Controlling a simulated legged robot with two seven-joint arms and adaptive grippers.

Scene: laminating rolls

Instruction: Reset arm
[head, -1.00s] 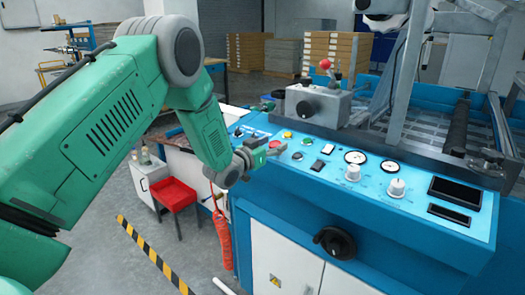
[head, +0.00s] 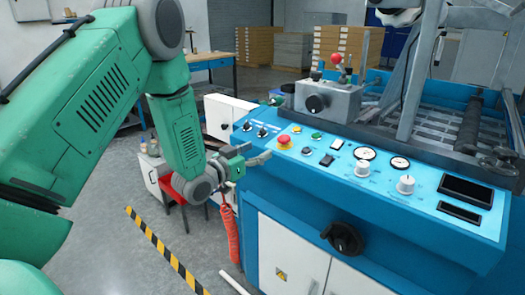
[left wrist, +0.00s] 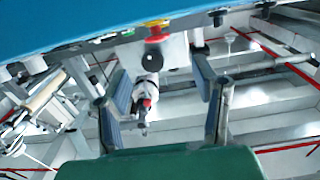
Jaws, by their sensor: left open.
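My left arm, green with grey joints, comes in from the left in the head view. Its gripper (head: 252,156) is beside the left front edge of the blue machine's control panel (head: 330,165), left of and below the red emergency button (head: 285,141). In the left wrist view the two fingers (left wrist: 172,105) stand wide apart with nothing between them. The red button (left wrist: 156,28) also shows there, beyond the fingers. My right gripper is not in view.
The panel carries switches, gauges (head: 365,153) and knobs (head: 405,185). A grey box with a red-tipped lever (head: 330,100) stands behind it. A red stool (head: 182,188) and an orange coiled hose (head: 230,235) are below the gripper. Floor with a striped line (head: 160,248) lies left.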

